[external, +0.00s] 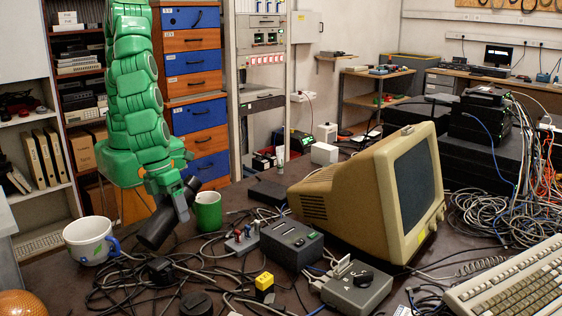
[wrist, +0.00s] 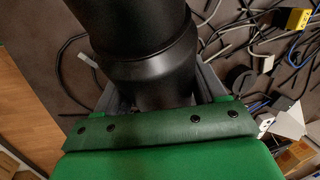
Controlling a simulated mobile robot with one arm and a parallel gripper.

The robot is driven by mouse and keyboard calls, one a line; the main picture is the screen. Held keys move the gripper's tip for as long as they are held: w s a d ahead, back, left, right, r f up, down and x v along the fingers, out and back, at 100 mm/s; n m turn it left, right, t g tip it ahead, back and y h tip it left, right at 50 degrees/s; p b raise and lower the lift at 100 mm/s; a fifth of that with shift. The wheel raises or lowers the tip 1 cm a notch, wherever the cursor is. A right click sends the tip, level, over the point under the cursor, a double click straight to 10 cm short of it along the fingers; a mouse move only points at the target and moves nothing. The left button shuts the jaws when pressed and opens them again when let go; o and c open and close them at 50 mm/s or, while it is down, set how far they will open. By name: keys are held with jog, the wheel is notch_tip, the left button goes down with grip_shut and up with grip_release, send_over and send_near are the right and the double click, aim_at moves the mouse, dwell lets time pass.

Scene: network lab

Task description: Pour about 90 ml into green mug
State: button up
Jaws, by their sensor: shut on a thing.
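My green gripper (external: 178,198) is shut on a black bottle-like container (external: 156,229), which is strongly tilted, its lower end pointing down-left. In the wrist view the black container (wrist: 135,40) fills the upper middle between the grey fingers, and its mouth cannot be made out. The green mug (external: 208,214) stands upright on the table just right of the gripper and container; its inside is mostly hidden. No liquid stream is visible. The mug is not clearly seen in the wrist view.
A white mug with a blue handle (external: 88,240) stands at the left. Dark cables (external: 130,285) cover the front of the table. Grey boxes (external: 291,243) and a beige monitor (external: 372,190) stand to the right, and a yellow-topped block (external: 264,283) sits in front.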

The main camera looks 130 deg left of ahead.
dwell(0.3)
jog(key=shift+a+f+y, duration=0.1)
jog(key=shift+f+y, duration=0.05)
jog(key=shift+y, duration=0.15)
dwell(1.6)
